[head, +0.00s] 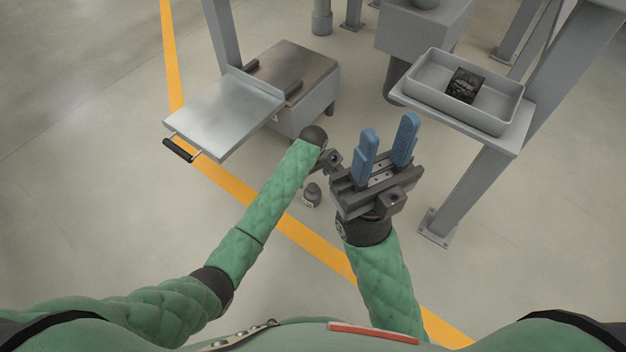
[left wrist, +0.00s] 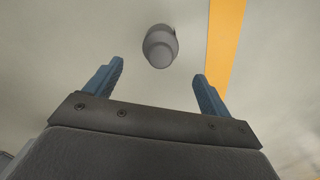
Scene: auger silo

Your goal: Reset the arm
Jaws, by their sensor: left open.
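My left arm reaches forward in the head view, and its dark wrist end sits just left of my right gripper. Only a small part of my left gripper (head: 328,161) shows there, and its fingers are hidden. In the left wrist view my left gripper (left wrist: 158,72) has its two blue fingers wide apart with nothing between them. My right gripper (head: 389,127) points forward, with its blue fingers apart and empty. A small dark grey rounded object (head: 312,194) is on the floor below my left wrist; it also shows beyond the fingers in the left wrist view (left wrist: 160,46).
A metal bench with a flat tray (head: 222,112) and black handle (head: 180,150) stands ahead on the left. At right, a grey bin (head: 486,112) holding a dark block (head: 465,86) sits on a shelf (head: 507,143).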

